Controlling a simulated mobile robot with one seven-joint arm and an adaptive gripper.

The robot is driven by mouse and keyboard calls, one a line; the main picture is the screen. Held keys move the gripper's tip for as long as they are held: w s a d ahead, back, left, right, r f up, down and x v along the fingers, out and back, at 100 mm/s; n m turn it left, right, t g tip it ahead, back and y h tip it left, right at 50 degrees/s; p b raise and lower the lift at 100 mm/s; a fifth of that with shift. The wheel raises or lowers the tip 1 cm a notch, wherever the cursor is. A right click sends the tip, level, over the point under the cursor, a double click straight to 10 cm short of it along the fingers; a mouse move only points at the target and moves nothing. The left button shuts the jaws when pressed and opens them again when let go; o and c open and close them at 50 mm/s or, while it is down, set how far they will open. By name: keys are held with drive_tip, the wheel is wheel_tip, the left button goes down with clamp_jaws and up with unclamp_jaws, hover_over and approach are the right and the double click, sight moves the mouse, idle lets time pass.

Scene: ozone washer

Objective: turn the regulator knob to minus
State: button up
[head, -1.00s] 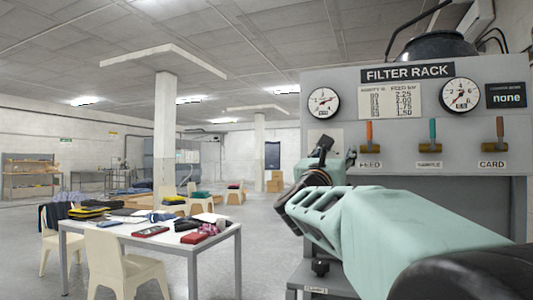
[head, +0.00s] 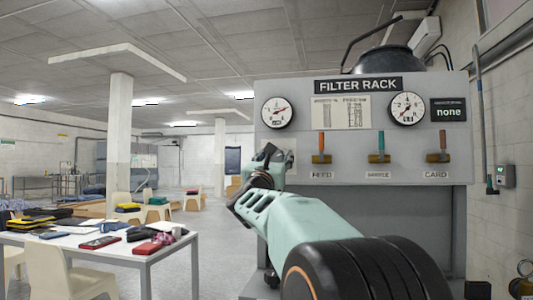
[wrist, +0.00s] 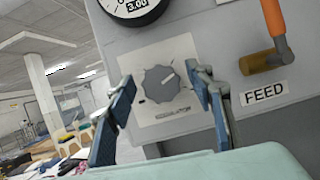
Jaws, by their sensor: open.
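The regulator knob (wrist: 161,84) is a dark grey, round, lobed dial on a pale plate (wrist: 183,48) on the rack's front. Its light pointer line points up and right in the wrist view. A small dark mark is on the plate at the knob's lower left; the label below is blurred. My gripper (wrist: 162,90) is open, with one blue-padded finger on each side of the knob in the picture and nothing held. I cannot tell whether either finger touches it. In the head view my gripper (head: 267,163) covers the knob, and only the plate's edge shows.
The FEED lever (head: 321,148), with an orange handle, is right of the plate; a teal lever (head: 380,148) and the CARD lever (head: 438,147) are farther right. A gauge (head: 278,112) is above the plate. A cluttered white table (head: 148,250) and chairs are at left.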

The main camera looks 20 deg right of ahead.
drive_tip(key=shift+w+d+r, duration=0.25)
drive_tip(key=shift+w+d, duration=0.05)
drive_tip(key=shift+w, duration=0.1)
drive_tip(key=c, duration=1.2)
drive_tip(key=shift+f+n+b, duration=0.15)
drive_tip(key=shift+n+b, duration=0.2)
drive_tip(key=shift+n, duration=0.05)
